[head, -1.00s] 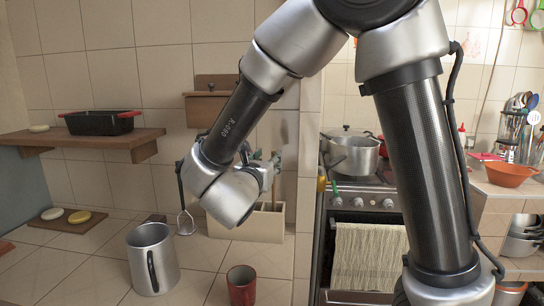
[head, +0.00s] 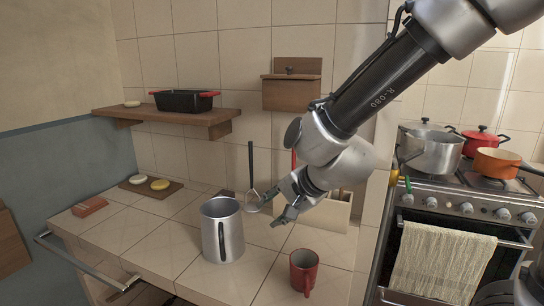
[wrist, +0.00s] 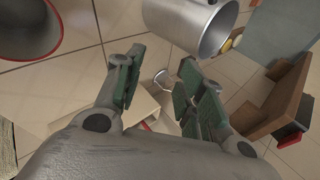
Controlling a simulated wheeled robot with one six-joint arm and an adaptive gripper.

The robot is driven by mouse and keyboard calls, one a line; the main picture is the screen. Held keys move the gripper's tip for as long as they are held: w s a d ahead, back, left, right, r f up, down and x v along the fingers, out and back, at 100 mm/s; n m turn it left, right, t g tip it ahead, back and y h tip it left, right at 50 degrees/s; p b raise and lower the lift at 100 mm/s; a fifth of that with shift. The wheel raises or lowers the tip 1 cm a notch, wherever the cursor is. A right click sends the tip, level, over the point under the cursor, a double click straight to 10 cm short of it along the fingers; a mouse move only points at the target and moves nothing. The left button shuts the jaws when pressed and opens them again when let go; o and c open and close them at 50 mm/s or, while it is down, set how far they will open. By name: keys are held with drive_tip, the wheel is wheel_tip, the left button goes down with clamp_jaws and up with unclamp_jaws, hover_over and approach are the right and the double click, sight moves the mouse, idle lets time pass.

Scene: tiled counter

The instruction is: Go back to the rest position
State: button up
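My gripper (head: 282,207) hangs above the tiled counter, in front of the utensil holder. In the wrist view its two green-padded fingers (wrist: 152,90) stand wide apart with nothing between them. A metal mug (head: 223,232) stands upright on the counter to the left of my gripper. It also shows at the top of the wrist view (wrist: 192,22). A red cup (head: 303,271) stands upright near the counter's front, below my gripper. It shows at the top left of the wrist view (wrist: 62,42). My gripper touches neither.
A wooden shelf (head: 170,118) on the back wall holds a black pan with red handles (head: 184,101). The utensil holder (head: 332,212) stands by the wall. A stove (head: 465,215) with several pots is at right. A sponge-like brick (head: 89,206) lies at the counter's left.

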drive_tip(key=s+d+r+n+h, duration=0.2)
drive_tip(key=s+d, duration=0.3)
drive_tip(key=d, duration=0.6)
drive_tip(key=s+d+r+n+g+h, duration=0.1)
drive_tip(key=s+d+r+n+h, duration=0.1)
drive_tip(key=d, duration=1)
drive_tip(key=s+d+r+n+g+h, duration=0.1)
drive_tip(key=s+d+r+n+h, duration=0.1)
drive_tip(key=s+d+r, duration=0.3)
drive_tip(key=s+d+n, duration=0.1)
drive_tip(key=s+d, duration=0.3)
drive_tip(key=d, duration=0.3)
drive_tip(key=shift+d+n, duration=0.15)
drive_tip(key=shift+n, duration=0.15)
